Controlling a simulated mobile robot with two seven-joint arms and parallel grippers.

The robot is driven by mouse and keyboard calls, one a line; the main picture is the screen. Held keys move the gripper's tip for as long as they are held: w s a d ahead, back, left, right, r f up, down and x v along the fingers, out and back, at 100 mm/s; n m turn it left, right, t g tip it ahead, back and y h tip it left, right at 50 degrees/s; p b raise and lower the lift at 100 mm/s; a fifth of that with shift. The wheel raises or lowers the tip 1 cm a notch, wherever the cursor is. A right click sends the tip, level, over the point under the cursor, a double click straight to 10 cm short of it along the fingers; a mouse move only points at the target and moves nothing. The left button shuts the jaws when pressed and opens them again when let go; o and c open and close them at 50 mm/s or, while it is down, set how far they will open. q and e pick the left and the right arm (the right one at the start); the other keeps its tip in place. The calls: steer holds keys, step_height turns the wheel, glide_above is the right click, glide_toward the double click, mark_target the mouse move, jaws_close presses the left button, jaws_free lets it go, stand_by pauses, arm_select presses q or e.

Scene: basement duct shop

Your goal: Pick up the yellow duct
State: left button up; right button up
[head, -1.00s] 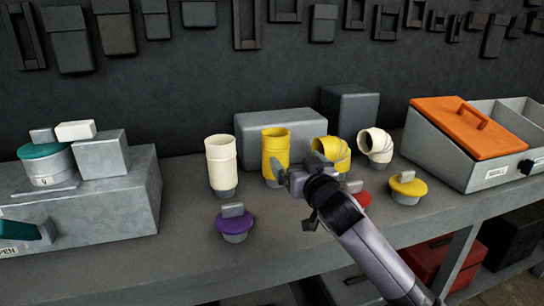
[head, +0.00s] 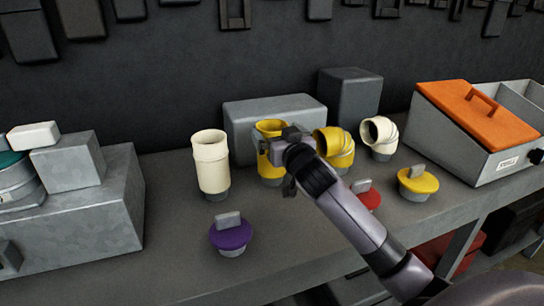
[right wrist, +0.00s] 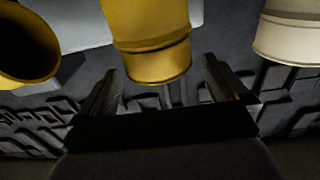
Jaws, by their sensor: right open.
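The straight yellow duct (head: 269,172) stands upright on the bench, partly hidden behind my right gripper (head: 278,140) in the head view. In the right wrist view the yellow duct (right wrist: 156,62) shows between the two spread fingers of the right gripper (right wrist: 163,72). The right gripper is open, and no grip on the duct shows. Whether the fingers touch it I cannot tell. A yellow elbow (head: 334,146) sits just right of the duct in the head view. My left gripper is out of view.
A cream straight duct (head: 211,163) stands close on the left, a cream elbow (head: 379,137) farther right. Purple (head: 231,236), red (head: 369,199) and yellow (head: 418,181) caps sit in front. A grey block (head: 240,125) stands behind. An orange-lidded bin (head: 475,122) is at right.

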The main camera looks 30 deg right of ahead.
mark_target(267, 121)
steer(key=shift+x, duration=2.2)
steer(key=shift+d, duration=0.1)
steer(key=c, duration=1.3)
steer(key=shift+c, duration=0.2)
